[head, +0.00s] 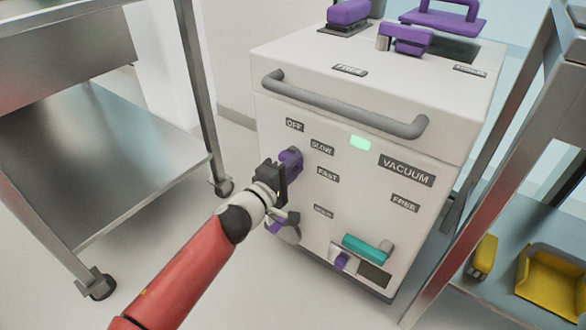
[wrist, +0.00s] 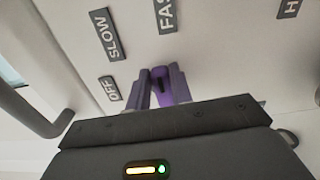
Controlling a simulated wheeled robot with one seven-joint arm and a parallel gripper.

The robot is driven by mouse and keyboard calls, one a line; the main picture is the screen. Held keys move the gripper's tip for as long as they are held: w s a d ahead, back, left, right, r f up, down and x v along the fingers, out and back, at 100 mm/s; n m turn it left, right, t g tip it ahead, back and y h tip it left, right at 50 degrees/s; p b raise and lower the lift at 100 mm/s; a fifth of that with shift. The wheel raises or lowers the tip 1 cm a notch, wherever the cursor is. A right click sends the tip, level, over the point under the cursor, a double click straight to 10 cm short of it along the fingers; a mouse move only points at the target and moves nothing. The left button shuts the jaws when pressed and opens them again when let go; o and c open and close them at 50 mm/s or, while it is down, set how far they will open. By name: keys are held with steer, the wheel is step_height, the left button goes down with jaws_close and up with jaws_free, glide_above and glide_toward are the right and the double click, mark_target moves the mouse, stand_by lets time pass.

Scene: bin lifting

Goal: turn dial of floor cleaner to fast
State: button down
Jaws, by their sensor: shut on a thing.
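The white floor cleaner (head: 350,140) stands on the floor in the head view, with labels OFF, SLOW and FAST on its front. My gripper (head: 280,170) is shut on the dial at the front panel. In the wrist view the dial (wrist: 161,76) shows between the two fingers of my gripper (wrist: 163,90). The labels OFF (wrist: 110,88), SLOW (wrist: 105,35) and FAST (wrist: 166,14) lie around it. I cannot tell exactly which label the dial points to.
A grey handle bar (head: 345,108) runs across the cleaner above the dial. A teal handle (head: 368,250) is low on the front. A metal cart (head: 110,185) stands left and a shelf with yellow bins (head: 555,280) right. White floor shows between.

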steer(key=shift+f+m+b, duration=0.4)
steer(key=shift+m+b, duration=0.1)
steer(key=shift+m, duration=0.7)
steer(key=c, duration=1.2)
jaws_free()
steer(key=shift+c, duration=0.2)
